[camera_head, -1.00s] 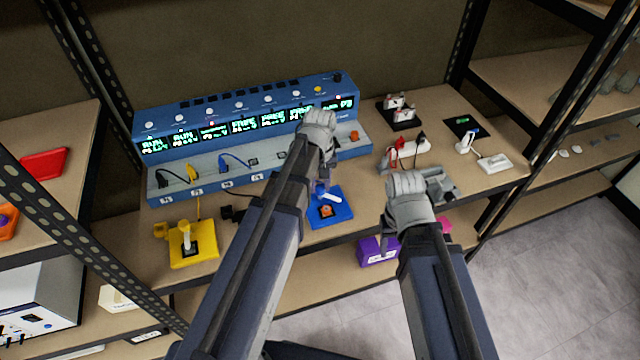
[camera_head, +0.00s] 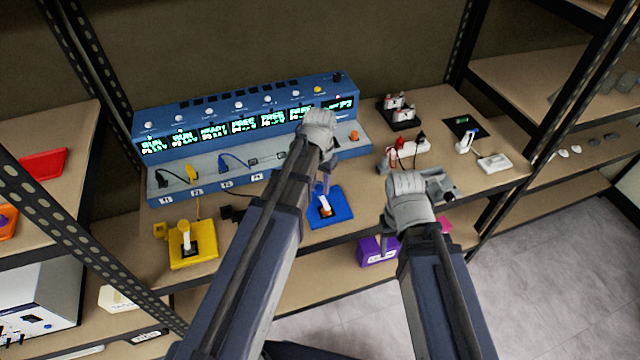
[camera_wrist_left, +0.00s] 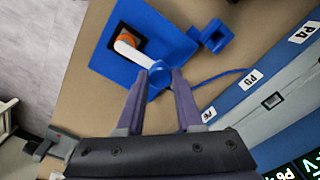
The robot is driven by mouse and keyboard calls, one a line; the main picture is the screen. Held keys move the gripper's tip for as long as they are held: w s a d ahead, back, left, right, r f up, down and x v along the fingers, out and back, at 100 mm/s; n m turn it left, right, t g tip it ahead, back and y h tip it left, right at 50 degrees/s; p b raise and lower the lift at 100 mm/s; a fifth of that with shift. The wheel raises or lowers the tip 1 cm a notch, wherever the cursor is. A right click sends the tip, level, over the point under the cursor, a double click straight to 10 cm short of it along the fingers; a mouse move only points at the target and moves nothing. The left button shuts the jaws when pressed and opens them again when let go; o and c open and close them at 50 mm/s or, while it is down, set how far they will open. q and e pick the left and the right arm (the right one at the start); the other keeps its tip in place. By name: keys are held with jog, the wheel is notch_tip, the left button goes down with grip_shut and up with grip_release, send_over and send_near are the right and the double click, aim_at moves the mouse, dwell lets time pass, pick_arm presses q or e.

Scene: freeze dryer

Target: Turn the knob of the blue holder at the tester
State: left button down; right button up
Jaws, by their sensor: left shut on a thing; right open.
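The blue holder (camera_head: 340,212) lies on the bench in front of the blue tester (camera_head: 300,108). Its knob is a white lever (camera_head: 324,203) on an orange piece in a dark square. The lever and orange piece also show in the left wrist view (camera_wrist_left: 133,48), on the blue plate (camera_wrist_left: 165,28). My left gripper (camera_head: 322,186) is over the holder, shut on the lever's end; in the left wrist view its fingertips (camera_wrist_left: 160,74) are there with a small blue part between them. My right gripper (camera_head: 386,228) is open and empty near the bench's front edge, right of the holder.
A yellow holder (camera_head: 205,245) with a white lever stands left. A grey tray (camera_head: 440,180), a white strip with plugs (camera_head: 408,148) and a white box (camera_head: 494,163) are right. Shelf posts flank the bench.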

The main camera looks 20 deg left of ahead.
aim_at(320, 187)
pick_arm(q)
jog(key=shift+m, duration=0.3)
dwell(0.4)
jog(key=c, duration=0.6)
grip_release()
jog(key=shift+o, duration=0.2)
notch_tip(320, 187, up, 8)
jog(key=p, duration=0.8)
jog(key=shift+f, duration=0.1)
jog(key=s+d+y, duration=0.1)
jog(key=s+d, duration=0.9)
jog(key=s, duration=0.4)
jog(key=shift+s+d, duration=0.3)
jog(key=shift+d, duration=0.05)
